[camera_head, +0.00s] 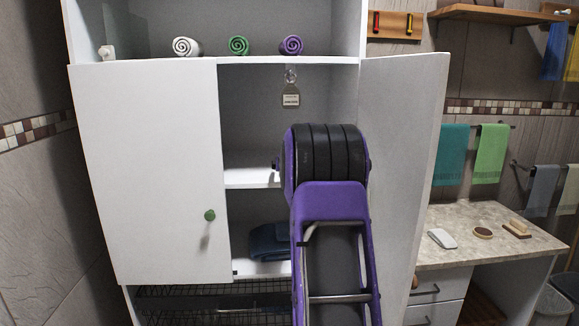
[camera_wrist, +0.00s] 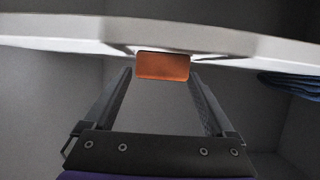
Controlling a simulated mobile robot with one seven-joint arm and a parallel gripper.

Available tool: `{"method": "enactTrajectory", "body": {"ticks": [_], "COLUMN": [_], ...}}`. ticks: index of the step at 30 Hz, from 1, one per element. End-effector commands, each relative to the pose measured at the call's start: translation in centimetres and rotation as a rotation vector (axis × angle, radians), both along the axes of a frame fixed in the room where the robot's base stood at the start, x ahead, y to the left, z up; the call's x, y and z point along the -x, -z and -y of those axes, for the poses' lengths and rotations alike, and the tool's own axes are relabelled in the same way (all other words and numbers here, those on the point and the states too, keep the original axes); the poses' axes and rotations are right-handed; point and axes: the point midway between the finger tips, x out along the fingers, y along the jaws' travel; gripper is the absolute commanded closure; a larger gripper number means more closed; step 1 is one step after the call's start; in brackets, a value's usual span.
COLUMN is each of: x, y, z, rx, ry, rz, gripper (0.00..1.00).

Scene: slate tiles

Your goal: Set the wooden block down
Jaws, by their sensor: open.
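The wooden block (camera_wrist: 163,66) is a small orange-brown box. In the wrist view it is against the white shelf board (camera_wrist: 60,30), which also bears a folded blue towel (camera_wrist: 295,84); this view appears upside down. My gripper (camera_wrist: 161,75) is open, with one finger on each side of the block and narrow gaps apparent. Whether a finger touches the block I cannot tell. In the head view my arm reaches into the open right half of the white cabinet and hides the block and my gripper's fingers.
The cabinet's left door (camera_head: 150,170) is shut and its right door (camera_head: 402,150) stands open beside my arm. A tag (camera_head: 290,97) hangs above the arm. Rolled towels (camera_head: 239,46) lie on top. A wire basket (camera_head: 190,300) is below. A counter (camera_head: 460,225) stands right.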

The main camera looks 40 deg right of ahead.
Motion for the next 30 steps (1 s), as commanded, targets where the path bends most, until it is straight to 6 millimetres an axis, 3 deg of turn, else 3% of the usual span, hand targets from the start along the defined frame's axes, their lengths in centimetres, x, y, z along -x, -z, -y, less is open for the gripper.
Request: {"method": "enactTrajectory", "body": {"ticks": [15, 30], "x": [7.2, 8.2], "y": [-3.5, -3.9], "z": [-4.4, -5.0], "rx": [0.001, 0.000], "ry": [0.001, 0.000], "rz": [0.002, 0.000], "gripper": [0.11, 0.11]}}
